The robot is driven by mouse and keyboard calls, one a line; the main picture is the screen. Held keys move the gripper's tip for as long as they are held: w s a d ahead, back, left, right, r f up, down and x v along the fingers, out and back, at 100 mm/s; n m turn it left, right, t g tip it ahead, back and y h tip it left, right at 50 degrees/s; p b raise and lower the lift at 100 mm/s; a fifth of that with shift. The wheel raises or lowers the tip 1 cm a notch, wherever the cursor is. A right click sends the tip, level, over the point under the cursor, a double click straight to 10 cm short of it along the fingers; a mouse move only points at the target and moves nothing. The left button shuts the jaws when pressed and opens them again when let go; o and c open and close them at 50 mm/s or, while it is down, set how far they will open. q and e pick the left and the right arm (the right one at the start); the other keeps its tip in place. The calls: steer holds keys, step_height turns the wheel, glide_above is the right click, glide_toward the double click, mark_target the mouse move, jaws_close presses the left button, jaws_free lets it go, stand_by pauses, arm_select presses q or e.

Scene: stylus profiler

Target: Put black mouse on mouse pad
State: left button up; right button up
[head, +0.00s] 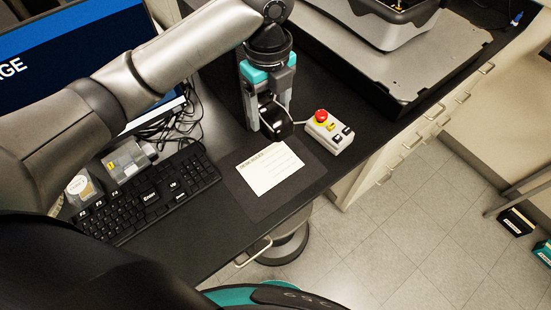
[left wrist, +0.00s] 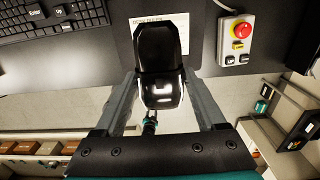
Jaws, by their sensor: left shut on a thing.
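My left gripper (head: 266,128) points down with its fingers shut on the black mouse (head: 276,121). The glossy mouse also shows large between the fingers in the left wrist view (left wrist: 159,62). The dark mouse pad (head: 262,208) lies on the black desk, right of the keyboard. In the head view the mouse appears at the pad's far edge; I cannot tell how high it is above the surface. My right gripper is not in view.
A note card (head: 270,168) lies on the pad. A control box with a red button (head: 329,132) stands right of the mouse. The keyboard (head: 150,197) is left of the pad, with cables (head: 180,128) behind it. A large instrument platform (head: 375,65) is at the back right.

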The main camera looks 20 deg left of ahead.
arm_select(q)
steer(key=b, duration=0.1)
glide_above(271, 169)
step_height(271, 169, down, 15)
steer(key=shift+s+r, duration=0.1)
steer(key=shift+f+b, duration=0.35)
steer(key=shift+f, duration=2.15)
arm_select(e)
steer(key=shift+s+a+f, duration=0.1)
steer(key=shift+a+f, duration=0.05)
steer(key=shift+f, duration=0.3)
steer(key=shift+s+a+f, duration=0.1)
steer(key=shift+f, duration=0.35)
arm_select(q)
steer(key=shift+f, duration=0.15)
steer(key=o, duration=1.4)
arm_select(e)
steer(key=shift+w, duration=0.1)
arm_select(q)
step_height(271, 169, up, 12)
steer(key=shift+r+p, duration=0.2)
steer(key=shift+p, duration=0.45)
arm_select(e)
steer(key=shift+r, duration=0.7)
